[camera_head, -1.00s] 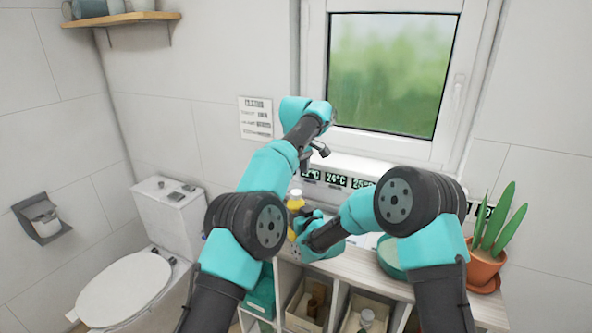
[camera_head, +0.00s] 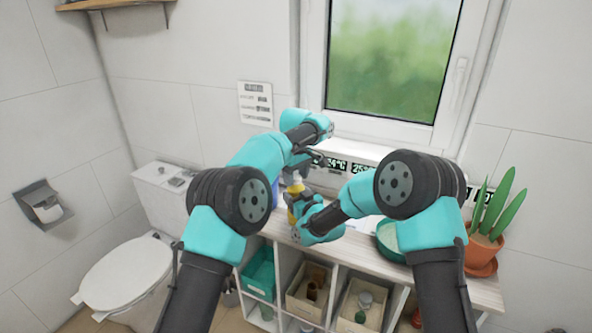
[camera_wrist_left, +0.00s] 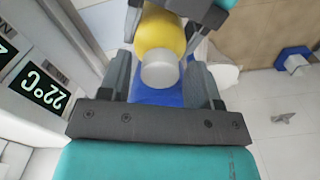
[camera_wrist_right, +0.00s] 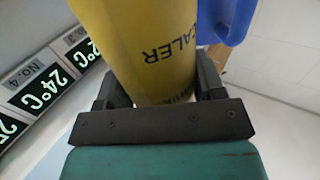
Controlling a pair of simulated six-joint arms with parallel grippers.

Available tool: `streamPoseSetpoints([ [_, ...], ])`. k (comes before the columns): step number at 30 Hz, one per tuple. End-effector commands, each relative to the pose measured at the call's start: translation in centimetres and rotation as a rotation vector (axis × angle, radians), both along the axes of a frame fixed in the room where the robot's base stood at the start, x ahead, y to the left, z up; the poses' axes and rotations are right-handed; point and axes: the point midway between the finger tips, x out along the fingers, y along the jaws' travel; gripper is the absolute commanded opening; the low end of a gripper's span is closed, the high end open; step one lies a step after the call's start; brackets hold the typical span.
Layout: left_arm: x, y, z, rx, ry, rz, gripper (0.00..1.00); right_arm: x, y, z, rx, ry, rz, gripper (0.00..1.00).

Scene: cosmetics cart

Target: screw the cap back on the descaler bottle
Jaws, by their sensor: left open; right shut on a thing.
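The yellow descaler bottle (camera_head: 293,214) stands above the cart top in the head view, partly hidden by my arms. My right gripper (camera_wrist_right: 160,92) is shut around its body, and part of the "DESCALER" lettering shows in the right wrist view. A pale grey-white cylinder (camera_wrist_left: 160,72) sits at the top of the bottle in the left wrist view. I cannot tell for sure whether it is the cap or the bare neck. My left gripper (camera_wrist_left: 160,85) is open, pointing down over the bottle top, with one finger on each side of the pale cylinder and gaps between.
A blue object (camera_wrist_right: 226,20) is close beside the bottle. A green bowl (camera_head: 386,240) and a potted plant (camera_head: 483,250) stand to the right on the cart top (camera_head: 345,254). Temperature labels (camera_head: 336,165) line the wall behind. Bins (camera_head: 305,302) fill the compartments below.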

Motion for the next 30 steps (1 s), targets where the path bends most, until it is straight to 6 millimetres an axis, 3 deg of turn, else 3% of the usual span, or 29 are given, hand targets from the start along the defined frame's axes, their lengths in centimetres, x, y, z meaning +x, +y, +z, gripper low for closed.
streamPoseSetpoints([
  [8, 0.01, 0.02, -0.06, 0.0, 0.0, 0.0, 0.57, 0.0, 0.0, 0.0, 0.0, 0.0, 0.0, 0.0],
  [23, 0.0, 0.01, -0.05, 0.0, 0.0, 0.0, 0.09, 0.0, 0.0, 0.0, 0.0, 0.0, 0.0, 0.0],
  [30, 0.0, 0.01, -0.05, 0.0, 0.0, -0.065, 0.08, 0.01, -0.01, 0.0, 0.0, 0.0, 0.0, 0.0],
])
